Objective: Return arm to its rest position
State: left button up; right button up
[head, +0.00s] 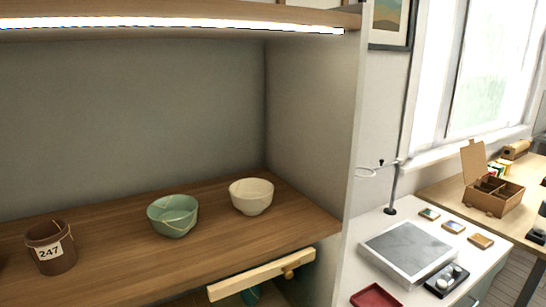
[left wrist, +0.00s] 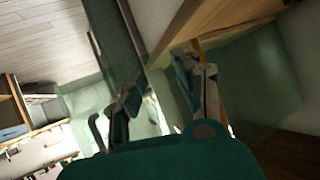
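My left gripper (left wrist: 160,78) shows in the left wrist view, with two teal and grey fingers spread apart and no object visible between them. A wooden edge and a green-grey panel lie beyond the fingers. Neither gripper can be clearly made out in the head view, and my right gripper is in neither view.
On the wooden shelf (head: 110,277) stand a brown pot labelled 247 (head: 50,250), a green bowl with gold seams (head: 173,215) and a cream bowl (head: 251,196). Below, a wooden drawer front (head: 245,283) juts out, with something teal behind it. A grey slab (head: 407,252) lies right.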

pick_arm(q)
jog(key=s+a+n+g+y, duration=0.6)
jog(key=s+g+y, duration=0.1)
jog(key=s, duration=0.4)
notch_tip(320, 180, down, 25)
jog(key=s+g, duration=0.1)
jog(key=s+a+f+g, duration=0.1)
jog(key=s+a+f, duration=0.2)
jog(key=s+f, duration=1.3)
jog(key=shift+s+a+f, duration=0.15)
jog(key=shift+s+f, duration=0.15)
jog(key=shift+s, duration=0.3)
jog(key=shift+s, duration=0.1)
